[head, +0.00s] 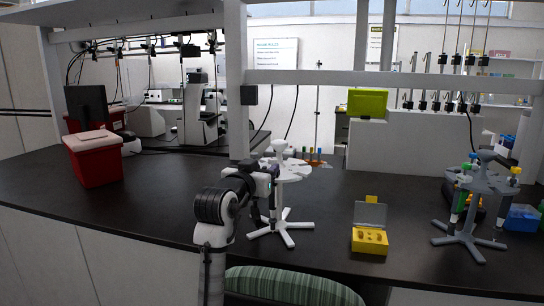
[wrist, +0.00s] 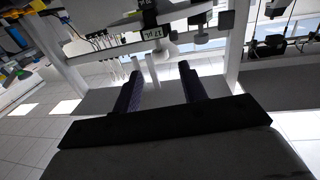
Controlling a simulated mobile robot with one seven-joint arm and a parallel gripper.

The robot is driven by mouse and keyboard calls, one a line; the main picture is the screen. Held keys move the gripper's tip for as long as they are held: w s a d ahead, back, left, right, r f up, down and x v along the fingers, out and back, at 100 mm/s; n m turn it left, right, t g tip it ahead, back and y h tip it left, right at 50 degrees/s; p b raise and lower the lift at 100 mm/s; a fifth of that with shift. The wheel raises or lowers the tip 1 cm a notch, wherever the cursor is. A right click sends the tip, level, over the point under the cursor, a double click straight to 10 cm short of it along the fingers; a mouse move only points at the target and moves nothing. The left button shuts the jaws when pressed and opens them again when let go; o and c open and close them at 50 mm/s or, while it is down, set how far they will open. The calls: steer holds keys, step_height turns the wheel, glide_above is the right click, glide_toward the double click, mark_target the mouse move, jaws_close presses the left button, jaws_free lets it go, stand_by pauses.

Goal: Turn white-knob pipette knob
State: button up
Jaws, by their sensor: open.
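A white pipette stand (head: 281,172) with a round top and splayed feet stands on the dark bench in front of me. My gripper (head: 268,190) is at its left side, close to its top plate; whether they touch I cannot tell. In the wrist view my gripper (wrist: 160,68) is open, its two dark fingers apart, with pale upright parts showing beyond and between them. A grey stand (head: 468,238) at the right holds pipettes with green and yellow tops (head: 515,172).
A yellow box (head: 369,246) with an open lid stands right of the white stand. A red bin (head: 95,160) is at the left. A shelf post (head: 236,80) rises behind my arm. The bench is clear between bin and arm.

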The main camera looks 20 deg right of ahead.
mark_target(271, 161)
steer(key=p+x, duration=0.1)
steer(key=x, duration=0.6)
steer(key=shift+w+p, duration=0.2)
steer(key=shift+p, duration=0.2)
jaws_close()
